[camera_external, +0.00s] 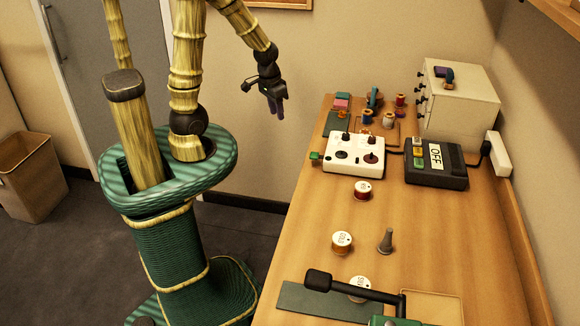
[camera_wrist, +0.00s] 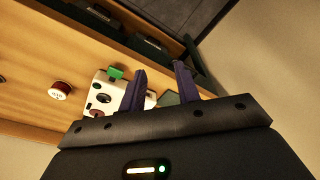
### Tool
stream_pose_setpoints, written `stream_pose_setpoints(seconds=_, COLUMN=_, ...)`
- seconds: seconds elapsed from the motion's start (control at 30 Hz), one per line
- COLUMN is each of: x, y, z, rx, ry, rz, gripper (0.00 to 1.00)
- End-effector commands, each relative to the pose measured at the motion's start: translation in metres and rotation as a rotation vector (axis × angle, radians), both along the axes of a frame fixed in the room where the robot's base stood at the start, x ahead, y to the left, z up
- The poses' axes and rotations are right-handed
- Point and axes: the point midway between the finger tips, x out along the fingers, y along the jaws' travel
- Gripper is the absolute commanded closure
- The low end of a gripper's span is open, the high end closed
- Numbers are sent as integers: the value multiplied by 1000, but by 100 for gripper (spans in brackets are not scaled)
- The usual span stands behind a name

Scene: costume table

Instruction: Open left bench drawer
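My gripper (camera_external: 277,108) hangs in the air past the left edge of the bench (camera_external: 420,220), near its far end, in the external view. In the wrist view its two purple fingers (camera_wrist: 160,82) stand apart with nothing between them. The bench front does not show in the external view, so the left drawer cannot be seen there. In the wrist view, dark long parts (camera_wrist: 150,45) lie along the bench edge at the top. They may be drawer fronts or handles; I cannot tell which is the left drawer or whether it is open.
A white box with knobs (camera_external: 345,155) and a dark switch box reading OFF (camera_external: 436,163) stand on the bench. A small cream cabinet (camera_external: 465,105) with black knobs stands behind. Spools (camera_external: 342,242) are scattered nearer. A bin (camera_external: 28,175) stands on the floor at left.

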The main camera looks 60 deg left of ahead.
Motion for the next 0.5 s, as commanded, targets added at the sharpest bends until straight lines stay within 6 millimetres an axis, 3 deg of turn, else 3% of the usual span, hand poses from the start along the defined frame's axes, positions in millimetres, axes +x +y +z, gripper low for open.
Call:
stream_pose_setpoints(seconds=0.03, x=6, y=5, z=-24, rx=-16, ry=44, rz=15, gripper=68)
stream_pose_setpoints(seconds=0.1, x=15, y=11, z=-47, rx=-50, ry=107, rz=29, gripper=68)
stream_pose_setpoints(seconds=0.5, x=61, y=37, z=-168, rx=-442, ry=371, rz=86, gripper=68)
